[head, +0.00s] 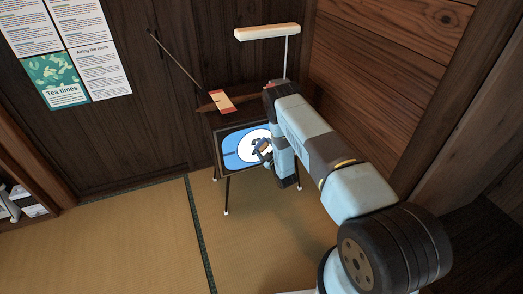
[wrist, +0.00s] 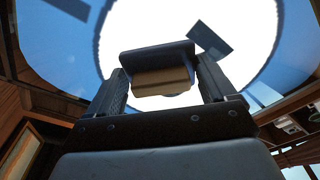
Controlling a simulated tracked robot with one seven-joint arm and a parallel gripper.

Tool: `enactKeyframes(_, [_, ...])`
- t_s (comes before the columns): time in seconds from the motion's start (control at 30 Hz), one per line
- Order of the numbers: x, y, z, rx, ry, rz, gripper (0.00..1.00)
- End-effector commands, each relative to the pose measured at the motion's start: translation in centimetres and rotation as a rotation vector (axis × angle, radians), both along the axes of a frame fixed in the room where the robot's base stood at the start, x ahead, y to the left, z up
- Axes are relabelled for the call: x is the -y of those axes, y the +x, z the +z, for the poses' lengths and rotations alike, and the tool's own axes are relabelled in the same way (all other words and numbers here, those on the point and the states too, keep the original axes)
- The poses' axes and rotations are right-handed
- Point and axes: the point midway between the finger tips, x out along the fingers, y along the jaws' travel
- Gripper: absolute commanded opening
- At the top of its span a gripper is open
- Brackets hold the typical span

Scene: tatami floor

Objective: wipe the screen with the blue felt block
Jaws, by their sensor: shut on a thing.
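The screen (head: 231,149) is on a dark set with thin legs, near the wall. It shows a blue picture with a white disc and dark marks. In the wrist view the screen (wrist: 65,55) fills the background, its white disc behind the block. My gripper (head: 264,148) is in front of the screen's right part. In the wrist view my gripper (wrist: 162,82) is shut on the felt block (wrist: 158,80), which has a dark pad on a tan body. The pad faces the screen; I cannot tell whether it touches. A dark slanted patch shows on the disc beside it.
A dark flat piece with a red and cream card (head: 221,101) is on top of the set, with a thin stick (head: 175,58) rising left. A pale bar lamp (head: 267,32) stands behind. Wooden walls close the back and right. The tatami (head: 140,235) at front left is clear.

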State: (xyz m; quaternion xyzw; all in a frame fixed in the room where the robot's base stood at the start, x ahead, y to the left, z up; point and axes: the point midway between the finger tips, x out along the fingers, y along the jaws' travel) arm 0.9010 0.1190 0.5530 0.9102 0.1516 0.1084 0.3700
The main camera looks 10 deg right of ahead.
Motion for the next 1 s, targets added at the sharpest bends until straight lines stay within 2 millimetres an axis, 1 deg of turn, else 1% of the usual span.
enactKeyframes(0.27, [0.9,0.3,0.0,0.0,-0.001,-0.001,0.6])
enactKeyframes(0.7, [3.6,1.3,0.0,-0.001,0.0,-0.001,0.6])
enactKeyframes(0.87, [3.7,1.4,0.2,0.0,-0.001,0.0,0.6])
enactKeyframes(1.0, [3.7,1.5,1.0,0.002,0.0,-0.001,0.6])
